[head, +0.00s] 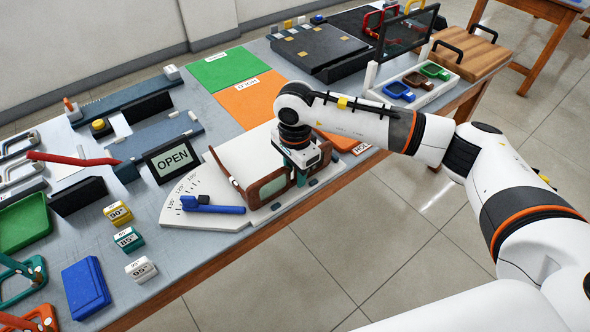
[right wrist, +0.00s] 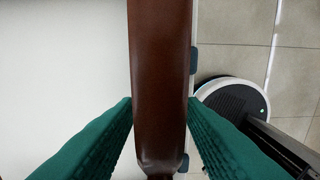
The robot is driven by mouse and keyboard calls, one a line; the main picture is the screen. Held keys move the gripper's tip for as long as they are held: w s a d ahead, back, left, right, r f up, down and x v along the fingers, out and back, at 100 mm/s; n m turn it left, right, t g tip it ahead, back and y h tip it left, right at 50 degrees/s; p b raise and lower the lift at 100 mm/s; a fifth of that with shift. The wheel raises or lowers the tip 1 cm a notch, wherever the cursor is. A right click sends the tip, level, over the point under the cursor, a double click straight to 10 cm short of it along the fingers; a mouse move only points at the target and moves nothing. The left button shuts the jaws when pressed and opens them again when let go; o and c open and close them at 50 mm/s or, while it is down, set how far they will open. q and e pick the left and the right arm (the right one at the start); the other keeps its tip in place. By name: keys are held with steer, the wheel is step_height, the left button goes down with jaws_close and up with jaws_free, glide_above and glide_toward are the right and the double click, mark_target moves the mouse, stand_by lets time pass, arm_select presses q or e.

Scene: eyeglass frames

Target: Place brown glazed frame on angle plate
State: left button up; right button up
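The brown glazed frame (head: 267,188) is at the front edge of the table, on or just over the white angle plate (head: 175,207) with its printed degree scale; I cannot tell whether it fully rests there. My right gripper (head: 300,165) is over the frame's right part, which it partly hides. In the right wrist view, its green fingers (right wrist: 160,103) close in on both edges of a brown rail (right wrist: 160,60), with the tips against it. My left gripper is not in view.
A blue clamp-like piece (head: 212,205) lies on the plate. Labelled angle blocks (head: 128,238) and a blue block (head: 86,287) are at front left. Green (head: 222,68) and orange (head: 255,98) mats lie behind. The floor in front is clear.

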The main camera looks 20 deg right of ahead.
step_height(320, 180, up, 12)
steer(key=shift+b, duration=0.55)
stand_by(0.4)
